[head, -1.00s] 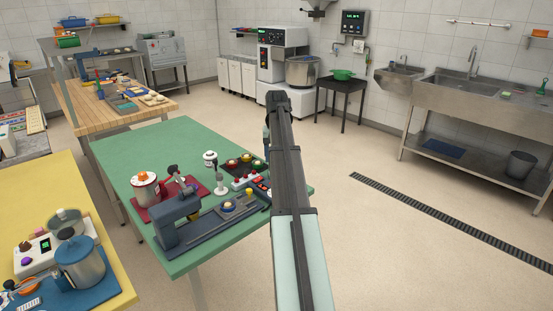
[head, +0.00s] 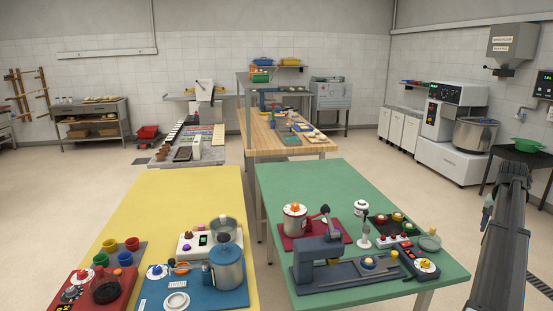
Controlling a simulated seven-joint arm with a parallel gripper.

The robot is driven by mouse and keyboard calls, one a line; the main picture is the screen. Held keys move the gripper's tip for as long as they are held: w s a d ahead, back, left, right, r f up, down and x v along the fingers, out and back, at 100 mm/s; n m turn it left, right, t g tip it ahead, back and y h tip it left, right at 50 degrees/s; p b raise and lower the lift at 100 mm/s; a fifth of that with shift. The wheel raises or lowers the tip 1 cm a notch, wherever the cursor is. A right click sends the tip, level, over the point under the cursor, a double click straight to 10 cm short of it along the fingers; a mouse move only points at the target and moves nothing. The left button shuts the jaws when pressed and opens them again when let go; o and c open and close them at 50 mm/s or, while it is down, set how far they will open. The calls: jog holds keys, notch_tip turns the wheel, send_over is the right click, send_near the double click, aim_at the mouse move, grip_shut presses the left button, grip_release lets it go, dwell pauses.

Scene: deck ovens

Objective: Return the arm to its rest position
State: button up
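My arm reaches up along the right edge of the head view, a dark grey link pointing away over the floor to the right of the green table (head: 300,184). My gripper cannot be made out; only arm links show, and no fingers or held thing are visible. The arm is apart from the table's right side in the picture.
The green table bears a blue-grey press (head: 318,250), a red-based pot (head: 295,218) and small devices. A yellow table (head: 165,205) with a blue pot (head: 226,266) stands left. A black stand with a green bowl (head: 526,144) is behind the arm. Floor between is open.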

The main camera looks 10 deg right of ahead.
jog(key=s+d+f+m, duration=0.2)
jog(key=s+d, duration=0.4)
jog(key=d, duration=0.2)
notch_tip(320, 180, down, 8)
jog(key=s+f+n, duration=0.1)
jog(key=a+f+n+g, duration=0.1)
jog(key=a+f+n, duration=0.1)
jog(key=a+f, duration=0.7)
jog(key=w+a+f+n+y, duration=0.15)
jog(key=a+f, duration=0.45)
jog(key=f, duration=0.7)
jog(key=s+a+f+n+g, duration=0.1)
jog(key=a+f+n, duration=0.2)
jog(key=a+f, duration=0.6)
jog(key=s+a+f+n+g, duration=0.15)
jog(key=a+f, duration=0.35)
jog(key=a, duration=0.5)
jog(key=s+a+f+y, duration=0.1)
jog(key=s+a+f, duration=0.1)
jog(key=a+f, duration=0.5)
jog(key=s+a+f+n+g, duration=0.15)
jog(key=a+f, duration=0.25)
jog(key=a, duration=0.8)
jog(key=s+a+f+n+g, duration=0.2)
jog(key=s+a+n, duration=0.1)
jog(key=s+a, duration=1.6)
jog(key=shift+s+f+g+h, duration=0.2)
jog(key=shift+s+g+h, duration=0.15)
jog(key=shift+s, duration=0.65)
